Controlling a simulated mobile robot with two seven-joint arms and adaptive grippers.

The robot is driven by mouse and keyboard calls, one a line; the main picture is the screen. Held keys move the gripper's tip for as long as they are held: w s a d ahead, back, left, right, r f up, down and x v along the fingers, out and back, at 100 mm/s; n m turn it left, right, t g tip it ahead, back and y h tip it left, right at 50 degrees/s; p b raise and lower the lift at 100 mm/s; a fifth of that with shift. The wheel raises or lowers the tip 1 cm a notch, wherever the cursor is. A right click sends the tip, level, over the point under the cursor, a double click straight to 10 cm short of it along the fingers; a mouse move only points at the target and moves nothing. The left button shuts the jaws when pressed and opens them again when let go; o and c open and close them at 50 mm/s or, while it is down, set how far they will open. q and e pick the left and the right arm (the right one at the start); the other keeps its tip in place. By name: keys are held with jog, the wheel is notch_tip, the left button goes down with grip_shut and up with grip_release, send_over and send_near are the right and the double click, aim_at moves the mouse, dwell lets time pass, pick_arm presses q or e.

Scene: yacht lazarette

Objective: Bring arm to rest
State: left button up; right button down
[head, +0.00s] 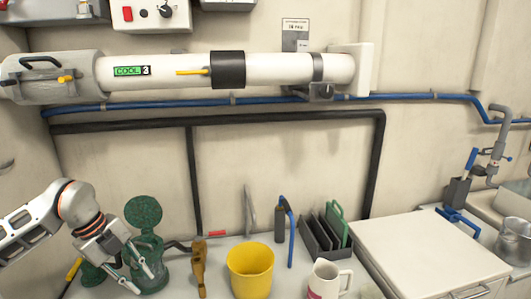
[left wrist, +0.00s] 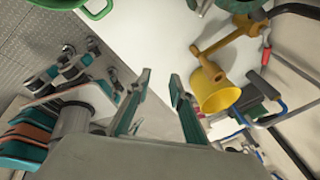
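My left arm comes in from the left in the head view. Its gripper (head: 143,281) points down and right, in front of a green strainer-like pot (head: 152,262) with its round lid raised. In the left wrist view the two fingers of the left gripper (left wrist: 161,76) stand apart with nothing between them. Whether the gripper touches the pot cannot be told from the head view. The right gripper does not show clearly in either view. Grey, teal and orange machine parts at the left of the wrist view cannot be identified for sure.
Near the left gripper stand a tan tool (head: 199,265) and a yellow bucket (head: 250,270). A white mug (head: 325,282), a grey rack (head: 322,236) and a white cabinet top (head: 420,245) lie further right. Pipes run along the wall. The space above the bench is largely clear.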

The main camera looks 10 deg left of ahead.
pick_arm(q)
jog(key=s+d+t+h, duration=0.3)
jog(key=d+h, duration=0.4)
jog(key=d, duration=0.7)
jog(key=s+d+t+h, duration=0.25)
jog(key=d+h, duration=0.45)
jog(key=d, duration=0.7)
jog(key=a+f+n+t+y, duration=0.8)
jog(key=f+n+t+y, duration=0.15)
jog(key=f+n, duration=0.35)
jog(key=s+a+f+n+g+y, duration=0.3)
jog(key=s+f+n+g+y, duration=0.2)
jog(key=s+f, duration=0.8)
notch_tip(320, 180, down, 3)
jog(key=shift+s+r+n+g, duration=0.1)
jog(key=shift+s+n+g, duration=0.3)
jog(key=shift+g, duration=0.1)
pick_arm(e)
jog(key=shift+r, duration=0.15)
